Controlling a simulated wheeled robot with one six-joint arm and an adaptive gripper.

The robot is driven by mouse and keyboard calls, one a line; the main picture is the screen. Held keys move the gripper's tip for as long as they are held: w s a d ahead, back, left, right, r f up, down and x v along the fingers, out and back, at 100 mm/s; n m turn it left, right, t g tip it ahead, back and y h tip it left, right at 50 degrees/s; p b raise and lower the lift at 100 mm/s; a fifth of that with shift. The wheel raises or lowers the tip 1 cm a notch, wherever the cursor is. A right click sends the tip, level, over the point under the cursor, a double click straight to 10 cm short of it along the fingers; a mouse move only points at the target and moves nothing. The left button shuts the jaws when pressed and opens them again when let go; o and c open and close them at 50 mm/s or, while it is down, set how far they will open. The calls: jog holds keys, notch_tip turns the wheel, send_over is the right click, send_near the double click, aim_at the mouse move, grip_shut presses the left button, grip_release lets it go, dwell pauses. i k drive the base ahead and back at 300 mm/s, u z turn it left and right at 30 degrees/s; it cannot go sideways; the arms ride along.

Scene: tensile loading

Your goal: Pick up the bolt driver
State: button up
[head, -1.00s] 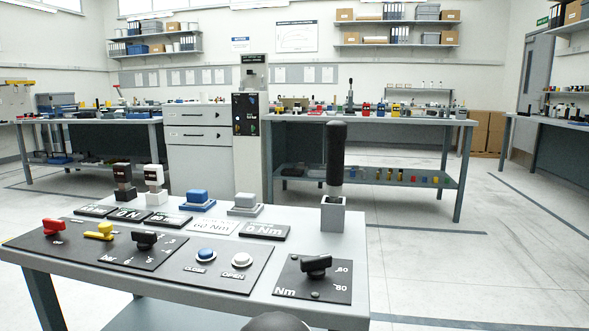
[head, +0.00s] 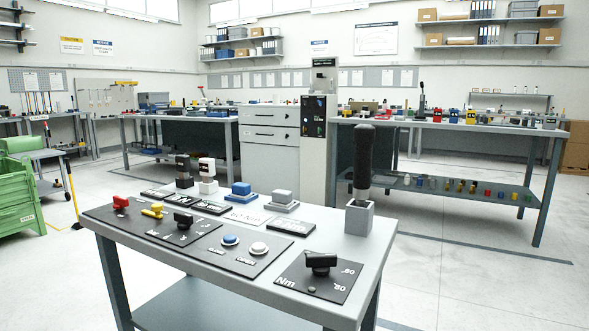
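The bolt driver (head: 363,155) looks to be the tool with a thick black handle and a short metal shank. It stands upright in a square grey holder (head: 358,217) at the right rear corner of the grey control table (head: 352,248). Its lower end is hidden inside the holder. No gripper shows in the head view, so nothing is seen touching the driver.
Green crates (head: 22,190) stand at the left. A long bench (head: 455,125) with small parts is behind. The floor right of the table is clear.

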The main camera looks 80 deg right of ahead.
aim_at(363, 135)
jog(key=u, duration=0.15)
jog(key=k, duration=1)
jog(key=z, duration=1.15)
